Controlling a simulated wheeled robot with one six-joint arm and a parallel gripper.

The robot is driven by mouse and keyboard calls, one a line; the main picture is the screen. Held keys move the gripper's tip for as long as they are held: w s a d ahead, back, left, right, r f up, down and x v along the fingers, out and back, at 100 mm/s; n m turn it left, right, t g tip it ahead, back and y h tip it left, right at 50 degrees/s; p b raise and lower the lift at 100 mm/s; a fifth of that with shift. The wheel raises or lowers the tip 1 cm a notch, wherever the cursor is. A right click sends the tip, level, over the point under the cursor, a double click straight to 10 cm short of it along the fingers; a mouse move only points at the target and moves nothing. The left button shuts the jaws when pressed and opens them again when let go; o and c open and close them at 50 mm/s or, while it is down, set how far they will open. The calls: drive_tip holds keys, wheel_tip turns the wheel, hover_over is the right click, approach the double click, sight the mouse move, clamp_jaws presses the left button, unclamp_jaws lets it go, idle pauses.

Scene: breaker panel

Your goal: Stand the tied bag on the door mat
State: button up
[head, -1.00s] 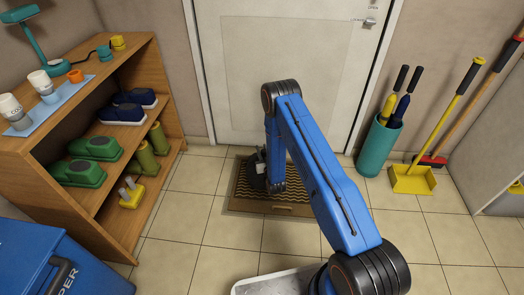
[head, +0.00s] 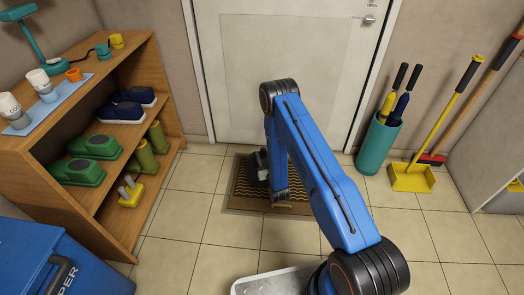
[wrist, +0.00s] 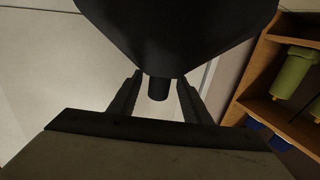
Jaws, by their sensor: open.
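The tied bag (wrist: 178,35) is black and fills the top of the wrist view. Its narrow tied neck (wrist: 158,88) points down in that picture, between the two fingers of my gripper (wrist: 159,90). The gripper is open, with a gap showing on each side of the neck. In the head view, a dark shape at my wrist (head: 252,165) is over the left part of the door mat (head: 243,195); bag and gripper are hard to tell apart there. The mat is brown with a dark wavy pattern, and my arm covers its right part. Contact between bag and mat cannot be made out.
A wooden shelf (head: 160,112) with shoes and boots stands left. A closed door (head: 295,70) is behind the mat. A teal stand (head: 378,145) and a yellow dustpan (head: 412,178) are at the right. Tiled floor around the mat is clear.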

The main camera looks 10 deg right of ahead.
drive_tip(key=s, duration=0.6)
drive_tip(key=shift+s+d, duration=0.2)
drive_tip(key=shift+s, duration=0.05)
drive_tip(key=w+r+g, duration=0.1)
drive_tip(key=w+r, duration=0.2)
drive_tip(key=r, duration=0.3)
drive_tip(key=w+d+r+g, duration=0.1)
drive_tip(key=w+r, duration=0.1)
drive_tip(key=r, duration=0.5)
drive_tip(key=w+r+g, duration=0.1)
drive_tip(key=w+r, duration=0.2)
drive_tip(key=r, duration=0.3)
drive_tip(key=s+d+r+g, duration=0.15)
drive_tip(key=s+r, duration=0.25)
drive_tip(key=r, duration=0.5)
drive_tip(key=s+d+r+g, duration=0.15)
drive_tip(key=s+r, duration=0.25)
drive_tip(key=r, duration=0.6)
drive_tip(key=s+r+g, duration=0.2)
drive_tip(key=s+r, duration=0.5)
drive_tip(key=s, duration=0.3)
drive_tip(key=s+d+r+g, duration=0.1)
drive_tip(key=s+r, duration=0.3)
drive_tip(key=s, duration=1.4)
drive_tip(key=s+d+r+g+h, duration=0.1)
drive_tip(key=s+r+g, duration=0.3)
drive_tip(key=s, duration=1.4)
drive_tip(key=shift+d+m, duration=0.4)
drive_tip(key=shift+d, duration=0.25)
